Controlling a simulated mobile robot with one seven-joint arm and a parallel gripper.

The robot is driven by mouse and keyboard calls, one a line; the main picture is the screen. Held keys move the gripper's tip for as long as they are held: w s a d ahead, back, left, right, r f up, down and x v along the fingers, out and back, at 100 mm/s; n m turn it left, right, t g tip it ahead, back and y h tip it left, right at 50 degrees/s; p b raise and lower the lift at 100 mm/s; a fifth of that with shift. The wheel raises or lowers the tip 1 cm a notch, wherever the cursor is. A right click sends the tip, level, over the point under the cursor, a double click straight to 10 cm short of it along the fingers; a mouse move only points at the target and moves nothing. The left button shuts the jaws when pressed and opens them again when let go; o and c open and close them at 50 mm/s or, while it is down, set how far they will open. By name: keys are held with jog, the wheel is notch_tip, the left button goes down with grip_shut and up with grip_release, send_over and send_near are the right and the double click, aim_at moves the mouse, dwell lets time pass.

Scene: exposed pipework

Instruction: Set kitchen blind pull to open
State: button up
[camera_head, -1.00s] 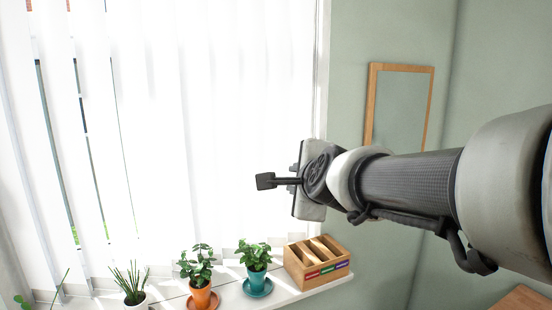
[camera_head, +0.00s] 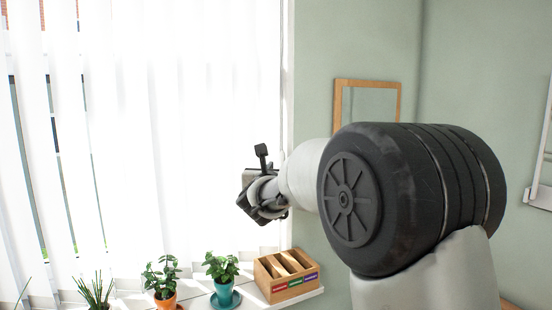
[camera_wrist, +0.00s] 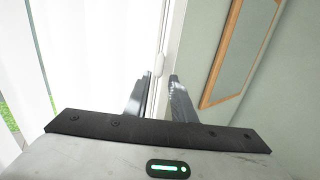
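The vertical blind (camera_head: 200,100) hangs in white slats across the window in the head view. A small white piece, which looks like the blind pull (camera_wrist: 159,64), shows in the wrist view on a thin pale line by the window's right edge. My gripper (camera_head: 261,150) is in front of the blind's right edge in the head view. In the wrist view my gripper (camera_wrist: 158,90) is open, with a gap between its dark fingers. The pull appears beyond the fingertips, roughly in line with the gap; contact is not visible. In the head view I cannot make out the pull.
A wood-framed panel (camera_head: 340,95) hangs on the green wall right of the window. Below, the sill (camera_head: 312,293) carries a wooden box (camera_head: 262,277), a plant in a teal pot (camera_head: 224,293) and a plant in an orange pot (camera_head: 166,302).

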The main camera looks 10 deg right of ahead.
aim_at(282, 159)
jog(key=p+x, duration=0.2)
jog(key=x, duration=0.8)
jog(key=shift+c, duration=0.2)
grip_shut()
